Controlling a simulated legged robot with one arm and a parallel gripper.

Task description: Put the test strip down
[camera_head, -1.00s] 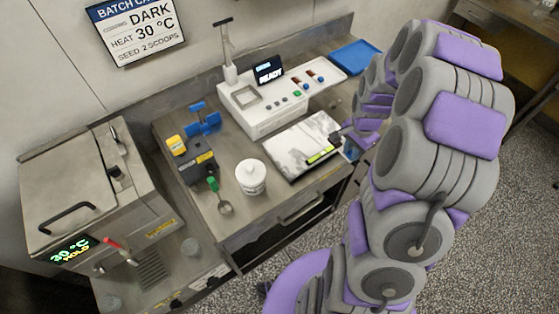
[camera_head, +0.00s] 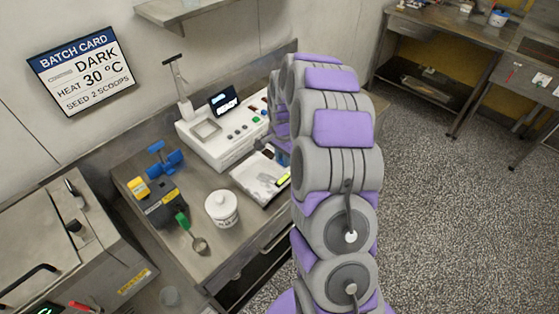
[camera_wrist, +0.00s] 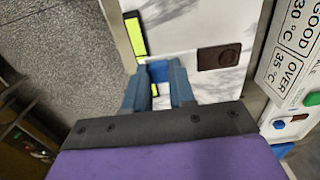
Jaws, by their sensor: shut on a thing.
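My gripper (camera_wrist: 160,78) has blue fingers in the wrist view and is shut on a small blue piece, which I take to be part of the test strip (camera_wrist: 159,71). A bit of yellow shows between the fingers below it. The fingers are over the white marbled slab (camera_wrist: 188,25); I cannot tell whether the held piece touches it. A yellow-and-black strip (camera_wrist: 137,35) lies on the slab's left side, just beyond the fingertips. A dark brown rectangle (camera_wrist: 218,57) is on the slab to their right. In the head view my arm hides most of the gripper.
A white machine (camera_head: 225,128) reading READY stands behind the slab (camera_head: 255,177). The floor at right is open.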

